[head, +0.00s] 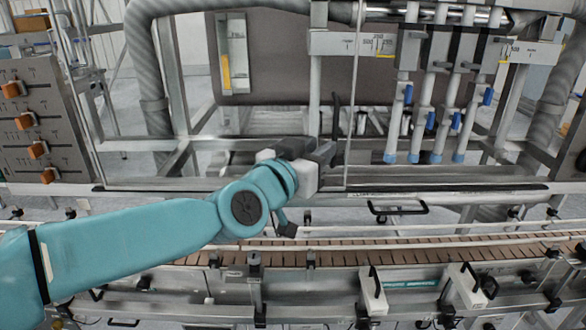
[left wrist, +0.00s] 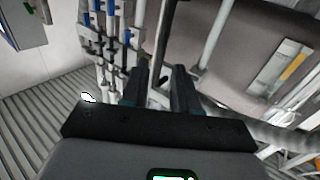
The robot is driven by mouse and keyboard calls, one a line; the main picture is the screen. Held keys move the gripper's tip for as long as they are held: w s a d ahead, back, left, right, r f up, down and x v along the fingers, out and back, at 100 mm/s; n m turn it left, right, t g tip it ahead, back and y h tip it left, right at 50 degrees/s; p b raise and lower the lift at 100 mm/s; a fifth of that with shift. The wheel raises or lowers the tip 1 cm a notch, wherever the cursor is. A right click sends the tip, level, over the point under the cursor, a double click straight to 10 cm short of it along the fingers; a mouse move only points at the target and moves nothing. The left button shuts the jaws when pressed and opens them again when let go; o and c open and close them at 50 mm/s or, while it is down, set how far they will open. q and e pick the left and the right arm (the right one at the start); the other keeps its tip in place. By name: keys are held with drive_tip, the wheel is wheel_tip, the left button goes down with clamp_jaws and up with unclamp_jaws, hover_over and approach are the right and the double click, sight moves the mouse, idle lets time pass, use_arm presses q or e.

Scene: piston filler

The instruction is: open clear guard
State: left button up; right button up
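The clear guard (head: 349,100) is a see-through panel in front of the filler frame. Its upright edge runs down to my gripper, and its lower edge appears to lie along the rail. A dark upright handle (head: 336,116) shows close to that edge. My left gripper (head: 329,152) is at the lower end of the handle, partly hiding it. In the left wrist view the two dark fingers (left wrist: 162,82) stand apart, with a thin upright bar (left wrist: 168,40) in line with the gap. I cannot tell whether they touch it. My right gripper is not in view.
Nozzles (head: 424,120) with blue fittings hang right of the gripper. A conveyor (head: 400,249) with rails runs across below. A black handle (head: 397,210) sits on the ledge above it. A control panel (head: 30,120) with orange knobs stands at left.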

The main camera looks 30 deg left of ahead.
use_arm(q)
drive_tip(key=s+p, duration=0.1)
drive_tip(key=s, duration=0.7)
drive_tip(key=shift+s, duration=0.3)
drive_tip(key=shift+s, duration=0.1)
